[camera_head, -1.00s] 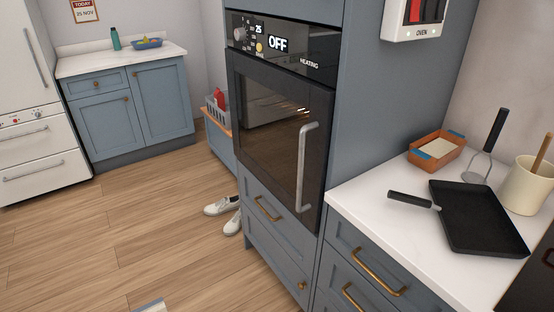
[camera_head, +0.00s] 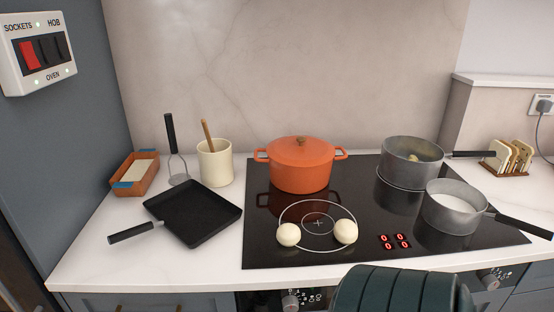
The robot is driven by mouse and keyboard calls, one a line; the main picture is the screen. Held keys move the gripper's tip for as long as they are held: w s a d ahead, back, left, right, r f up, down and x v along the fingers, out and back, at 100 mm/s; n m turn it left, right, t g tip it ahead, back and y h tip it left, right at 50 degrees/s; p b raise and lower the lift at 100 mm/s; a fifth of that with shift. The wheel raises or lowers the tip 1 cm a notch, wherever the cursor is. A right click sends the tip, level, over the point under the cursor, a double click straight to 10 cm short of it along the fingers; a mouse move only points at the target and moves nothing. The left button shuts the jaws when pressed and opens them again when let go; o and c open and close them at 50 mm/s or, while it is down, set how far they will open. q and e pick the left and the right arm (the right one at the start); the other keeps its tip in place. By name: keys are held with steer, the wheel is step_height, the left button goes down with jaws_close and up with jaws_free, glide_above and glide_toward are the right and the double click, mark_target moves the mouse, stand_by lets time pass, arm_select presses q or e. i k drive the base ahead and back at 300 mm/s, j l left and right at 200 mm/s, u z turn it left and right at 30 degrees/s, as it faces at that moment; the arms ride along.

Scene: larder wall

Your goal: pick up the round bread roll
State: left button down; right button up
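Two pale, cream-coloured round lumps lie on the black hob (camera_head: 262,255), at the front of a white ring marking. The left lump (camera_head: 288,235) and the right lump (camera_head: 345,231) are nearly alike and a little apart. I cannot tell whether either is the round bread roll. No clearly browned roll shows. Neither of my grippers is in view. A dark ribbed shape at the bottom edge hides part of the worktop's front.
An orange lidded pot (camera_head: 300,165) stands behind the lumps. Two grey pans, one further back (camera_head: 400,172) and one nearer (camera_head: 450,215), stand right. A black griddle pan (camera_head: 195,213), cream utensil pot (camera_head: 214,162), orange box (camera_head: 126,188) and toast rack (camera_head: 505,173) stand on the worktop.

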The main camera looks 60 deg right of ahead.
mark_target(289, 234)
steer(key=k+l+z, duration=0.1)
steer(key=z, duration=1.75)
